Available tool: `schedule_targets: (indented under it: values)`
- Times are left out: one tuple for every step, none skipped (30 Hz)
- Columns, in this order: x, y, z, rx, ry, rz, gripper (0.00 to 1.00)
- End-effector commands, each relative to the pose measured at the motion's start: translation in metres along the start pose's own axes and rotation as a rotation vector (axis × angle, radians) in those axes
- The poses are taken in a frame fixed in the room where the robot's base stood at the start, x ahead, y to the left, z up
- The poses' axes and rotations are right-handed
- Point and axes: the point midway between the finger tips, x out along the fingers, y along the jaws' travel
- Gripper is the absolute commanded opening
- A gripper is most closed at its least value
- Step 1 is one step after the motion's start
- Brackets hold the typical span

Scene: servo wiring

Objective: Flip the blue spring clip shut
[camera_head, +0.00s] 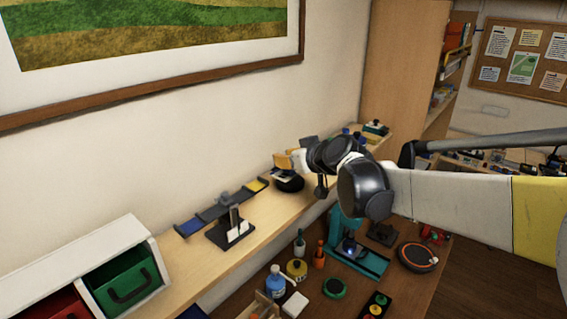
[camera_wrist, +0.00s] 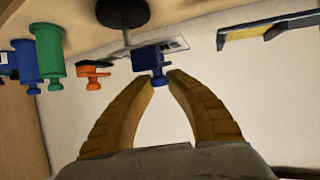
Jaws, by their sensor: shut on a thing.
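In the wrist view, the blue spring clip (camera_wrist: 149,59) stands in front of a pale plate with dark markings. Its small knob-like end lies between the tips of my gripper (camera_wrist: 161,79). The two orange fingers bow apart lower down and close in at the tips, shut on that end of the clip. In the head view, my gripper (camera_head: 283,161) is over the wall shelf, its orange fingers partly hidden by my wrist. I cannot make out the clip there. How far the clip is folded is unclear.
In the wrist view, an orange clip (camera_wrist: 93,76), a green part (camera_wrist: 48,57) and a blue part (camera_wrist: 25,62) stand to the left. A black disc (camera_wrist: 123,12) is above, and a dark-and-yellow bracket (camera_wrist: 268,28) is at upper right. A dark stand (camera_head: 231,230) occupies the shelf (camera_head: 190,266).

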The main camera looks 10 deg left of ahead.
Motion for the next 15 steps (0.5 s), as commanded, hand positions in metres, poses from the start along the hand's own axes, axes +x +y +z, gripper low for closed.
schedule_targets:
  values:
    - [0.0004,0.0007,0.0019,0.005,0.012,0.001,0.0]
    - [0.0002,0.0008,0.0019,0.005,0.018,0.0,0.0]
    - [0.0,0.0008,0.0018,0.008,0.025,-0.001,0.0]
    - [-0.0002,0.0008,0.0018,0.01,0.028,-0.001,0.0]
    - [-0.0003,0.0008,0.0018,0.01,0.031,-0.001,0.0]
    - [-0.0004,0.0007,0.0016,0.011,0.035,-0.002,0.0]
    - [-0.0005,0.0007,0.0015,0.011,0.036,-0.002,0.0]
    - [-0.0006,0.0007,0.0013,0.012,0.038,-0.003,0.0]
    - [-0.0007,0.0006,0.0012,0.012,0.039,-0.003,0.0]
    - [-0.0007,0.0006,0.001,0.012,0.039,-0.003,0.0]
    - [-0.0007,0.0006,0.0009,0.012,0.039,-0.003,0.0]
    - [-0.0007,0.0006,0.0008,0.012,0.039,-0.003,0.0]
    - [-0.0007,0.0006,0.0007,0.012,0.039,-0.003,0.0]
    - [-0.0007,0.0006,0.0007,0.012,0.039,-0.003,0.0]
    - [-0.0007,0.0006,0.0006,0.012,0.039,-0.003,0.0]
